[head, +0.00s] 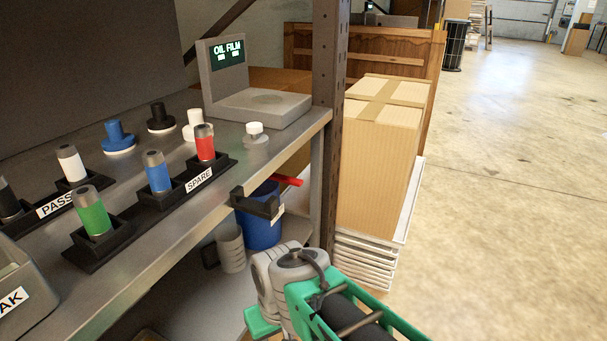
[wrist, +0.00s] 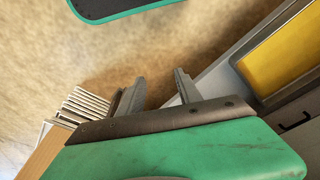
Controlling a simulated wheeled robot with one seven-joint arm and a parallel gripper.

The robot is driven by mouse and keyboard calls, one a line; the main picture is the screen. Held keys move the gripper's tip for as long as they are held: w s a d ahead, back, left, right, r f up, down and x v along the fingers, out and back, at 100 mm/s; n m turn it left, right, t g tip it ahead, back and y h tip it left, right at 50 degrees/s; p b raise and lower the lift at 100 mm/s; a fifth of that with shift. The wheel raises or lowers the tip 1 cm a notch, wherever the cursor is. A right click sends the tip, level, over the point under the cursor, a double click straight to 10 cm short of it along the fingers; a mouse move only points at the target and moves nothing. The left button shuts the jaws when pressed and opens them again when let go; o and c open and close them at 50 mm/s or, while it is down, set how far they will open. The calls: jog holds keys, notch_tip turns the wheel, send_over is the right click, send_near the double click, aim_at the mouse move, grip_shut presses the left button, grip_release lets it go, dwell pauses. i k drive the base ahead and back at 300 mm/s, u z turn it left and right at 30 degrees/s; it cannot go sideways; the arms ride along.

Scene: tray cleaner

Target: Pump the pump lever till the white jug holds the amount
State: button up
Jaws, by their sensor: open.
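A red lever (head: 287,180) sticks out by a blue drum (head: 262,222) below the shelf's right end; it looks like the pump lever. A pale ribbed jug-like vessel (head: 231,249) stands left of the drum on the lower shelf; I cannot see its fill level or be sure it is the white jug. In the wrist view my gripper (wrist: 158,88) is open, with nothing between its fingers and bare floor behind. In the head view only my green and grey arm shows, right of the drum; the fingers are not clear there. Neither lever nor jug is recognizable in the wrist view.
A black bracket (head: 258,205) juts from the shelf edge in front of the drum. An upright post (head: 328,120) and stacked cartons (head: 378,150) stand to the right. Colored cylinders sit in black racks (head: 200,181) on the shelf, near an OIL FILM display (head: 228,55). Floor at right is clear.

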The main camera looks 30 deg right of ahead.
aim_at(293, 181)
jog(key=k, duration=1)
jog(key=z, duration=1.25)
jog(key=i, duration=1.1)
jog(key=u, duration=2.4)
